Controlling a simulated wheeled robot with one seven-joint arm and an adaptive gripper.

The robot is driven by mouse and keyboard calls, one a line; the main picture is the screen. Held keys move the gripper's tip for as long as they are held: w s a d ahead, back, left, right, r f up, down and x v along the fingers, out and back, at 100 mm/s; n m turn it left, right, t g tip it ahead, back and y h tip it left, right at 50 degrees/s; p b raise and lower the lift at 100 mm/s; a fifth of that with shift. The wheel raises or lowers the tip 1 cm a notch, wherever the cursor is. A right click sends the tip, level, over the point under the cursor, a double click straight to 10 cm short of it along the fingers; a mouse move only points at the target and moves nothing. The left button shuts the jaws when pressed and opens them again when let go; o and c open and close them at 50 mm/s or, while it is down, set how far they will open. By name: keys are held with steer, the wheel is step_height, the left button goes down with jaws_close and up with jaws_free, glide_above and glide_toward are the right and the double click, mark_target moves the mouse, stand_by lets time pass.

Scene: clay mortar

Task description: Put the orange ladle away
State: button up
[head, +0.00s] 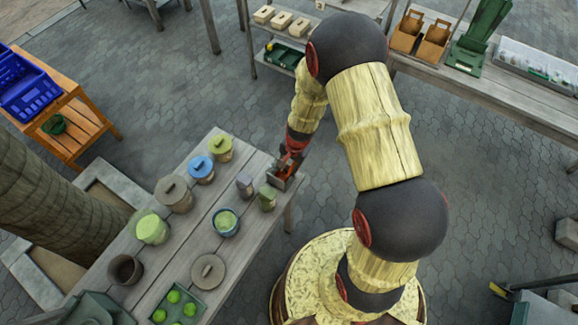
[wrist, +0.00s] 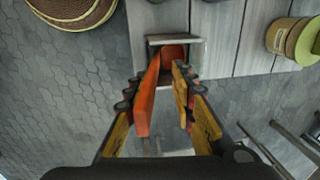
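The orange ladle (wrist: 147,100) shows in the wrist view as a long orange piece. It runs from between my fingers toward a small grey open box (wrist: 194,44), where more orange shows inside. In the head view the box (head: 283,182) sits at the right edge of the wooden table, with orange in and above it. My gripper (wrist: 165,75) is right above the box, with its fingers on either side of the ladle. The orange piece lies near the left finger, and a gap shows toward the right finger. Finger contact deep in the box is hidden.
Lidded pots (head: 174,193), small jars (head: 245,185), a bowl (head: 225,222) and a green tray (head: 158,314) stand on the table (head: 190,240) left of my gripper. Paved floor lies beyond its right edge. Another long table (head: 520,95) stands at the upper right.

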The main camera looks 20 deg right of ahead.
steer(key=shift+r, duration=0.1)
steer(key=r, duration=0.4)
steer(key=s+r, duration=0.1)
steer(key=r, duration=0.2)
steer(key=d+r, duration=0.1)
steer(key=r, duration=0.3)
steer(key=shift+s+r, duration=0.2)
steer(key=shift+r, duration=0.15)
steer(key=s+a+r+n+t+h+b, duration=0.1)
steer(key=s+a+r+n+t+b, duration=0.2)
steer(key=s+r+n+b, duration=0.7)
steer(key=s+r+t+b, duration=0.1)
steer(key=s+r+b, duration=0.2)
steer(key=s+r, duration=0.4)
steer(key=shift+s+a+r+n, duration=0.15)
steer(key=shift+s+r+n, duration=0.25)
steer(key=shift+r, duration=0.25)
